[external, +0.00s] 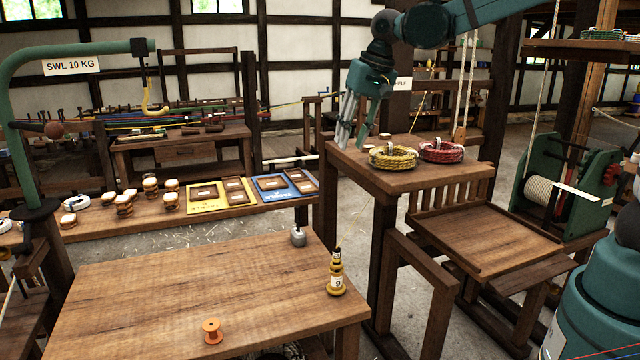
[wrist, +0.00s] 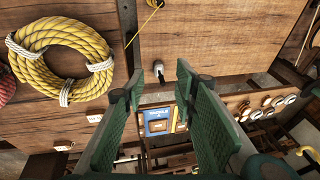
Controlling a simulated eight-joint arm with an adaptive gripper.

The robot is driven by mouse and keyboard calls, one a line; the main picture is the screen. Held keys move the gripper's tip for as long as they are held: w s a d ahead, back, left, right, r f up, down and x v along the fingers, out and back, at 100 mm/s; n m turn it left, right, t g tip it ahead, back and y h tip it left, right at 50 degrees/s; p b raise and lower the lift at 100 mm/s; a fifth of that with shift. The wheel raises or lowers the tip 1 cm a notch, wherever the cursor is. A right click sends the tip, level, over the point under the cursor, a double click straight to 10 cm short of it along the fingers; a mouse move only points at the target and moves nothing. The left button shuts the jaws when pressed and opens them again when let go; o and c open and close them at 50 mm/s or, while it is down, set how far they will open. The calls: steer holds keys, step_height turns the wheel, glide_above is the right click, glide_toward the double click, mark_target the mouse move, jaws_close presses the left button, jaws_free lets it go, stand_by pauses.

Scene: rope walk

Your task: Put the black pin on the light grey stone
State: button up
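A small light grey lump (external: 298,237) stands near the back right edge of the front wooden table; it also shows in the wrist view (wrist: 158,71). A thin dark piece shows at its top; I cannot tell whether this is a separate pin. I cannot make out the black pin for certain elsewhere. My gripper (external: 350,146) hangs high by the left edge of the raised shelf, pointing down. In the wrist view its two green-padded fingers (wrist: 156,88) are spread wide, with nothing held between them. It is well apart from the grey lump.
A yellow rope coil (external: 393,158) and a red rope coil (external: 441,151) lie on the raised shelf (external: 440,180). A stacked yellow-brown weight (external: 337,275) and an orange spool (external: 212,331) stand on the front table (external: 150,290). The table's middle is clear.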

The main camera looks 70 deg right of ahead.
steer(key=s+a+f+n+t, duration=0.1)
steer(key=s+a+n, duration=0.1)
steer(key=s, duration=0.8)
steer(key=s+a+f+n+t, duration=0.1)
steer(key=s+a+f+n, duration=0.1)
steer(key=s, duration=0.8)
steer(key=s+a+f+n+t, duration=0.1)
steer(key=s+a+n, duration=0.3)
steer(key=s, duration=0.6)
steer(key=shift+s+f+n+t, duration=0.2)
steer(key=shift+n+t, duration=0.2)
steer(key=shift+n, duration=0.3)
step_height(320, 180, down, 3)
steer(key=b, duration=0.3)
steer(key=shift+f, duration=0.2)
